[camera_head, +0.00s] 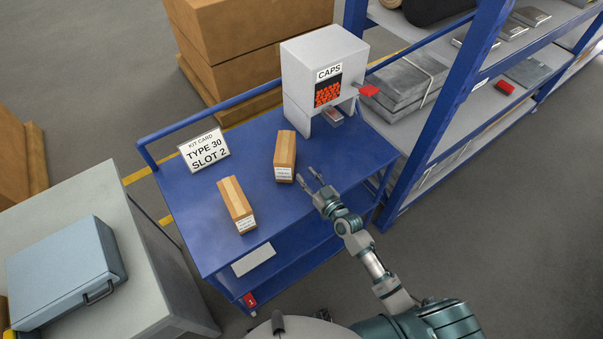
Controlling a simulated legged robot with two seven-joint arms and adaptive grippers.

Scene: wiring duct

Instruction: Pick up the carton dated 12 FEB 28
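Two brown cartons with lighter tape along the top stand on the blue cart (192,237). The nearer carton (234,197) is left of the middle; the farther carton (286,149) is to its right, in front of the grey dispenser. Each has a white label on its near end, with print too small to read, so I cannot tell which bears 12 FEB 28. My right gripper (307,174) is open and empty, just right of the farther carton's labelled end, apparently apart from it. My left gripper is not in view.
A grey CAPS dispenser (305,55) with red caps stands at the cart's back. A kit card (204,150) reads TYPE 30 SLOT 2. A blue-framed shelf (440,110) is close on the right. A blue-grey case (62,265) lies on a grey cabinet at left.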

